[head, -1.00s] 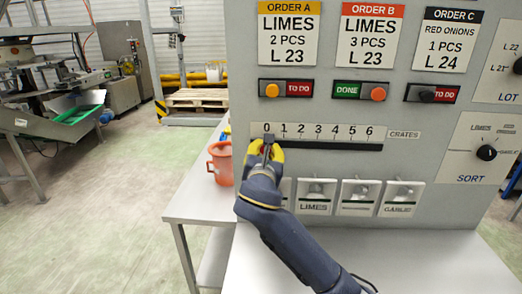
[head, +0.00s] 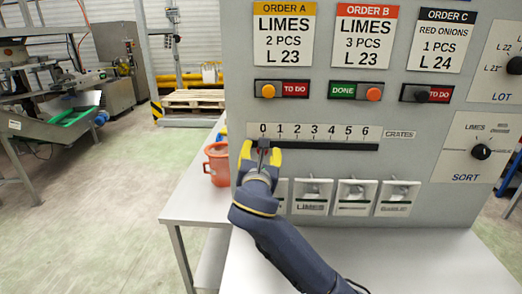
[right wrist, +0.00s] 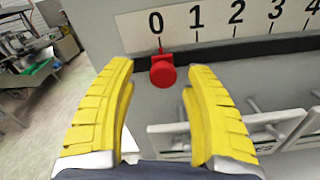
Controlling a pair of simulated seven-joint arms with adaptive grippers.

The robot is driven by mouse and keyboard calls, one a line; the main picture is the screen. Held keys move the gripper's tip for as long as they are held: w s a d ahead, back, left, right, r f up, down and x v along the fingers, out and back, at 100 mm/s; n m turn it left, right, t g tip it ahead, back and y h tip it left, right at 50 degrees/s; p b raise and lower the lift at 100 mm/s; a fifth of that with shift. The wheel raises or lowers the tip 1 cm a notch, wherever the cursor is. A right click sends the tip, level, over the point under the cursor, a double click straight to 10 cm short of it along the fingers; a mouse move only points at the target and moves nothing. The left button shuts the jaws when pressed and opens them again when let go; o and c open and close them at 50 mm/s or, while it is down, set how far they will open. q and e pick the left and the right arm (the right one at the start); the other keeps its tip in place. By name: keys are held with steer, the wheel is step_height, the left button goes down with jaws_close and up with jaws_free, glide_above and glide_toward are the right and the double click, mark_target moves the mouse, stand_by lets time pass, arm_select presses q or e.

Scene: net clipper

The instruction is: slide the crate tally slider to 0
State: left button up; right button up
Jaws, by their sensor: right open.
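The crate tally slider is a black slot (head: 330,146) under a white scale numbered 0 to 6, marked CRATES. Its knob (head: 263,143) stands at the left end of the slot, under the 0. In the right wrist view the knob (right wrist: 163,71) is red, and its thin red pointer lines up with the 0. My right gripper (head: 260,151) is open in front of the knob. In the right wrist view its yellow fingers (right wrist: 160,76) stand on either side of the knob, with a gap on each side. My left gripper is not in view.
Order cards and TO DO/DONE switches (head: 356,91) sit above the scale. A SORT dial (head: 481,152) is at the right. An orange jug (head: 217,164) stands on the table beside the panel's left edge.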

steer(key=s, duration=1)
steer(key=shift+a, duration=0.4)
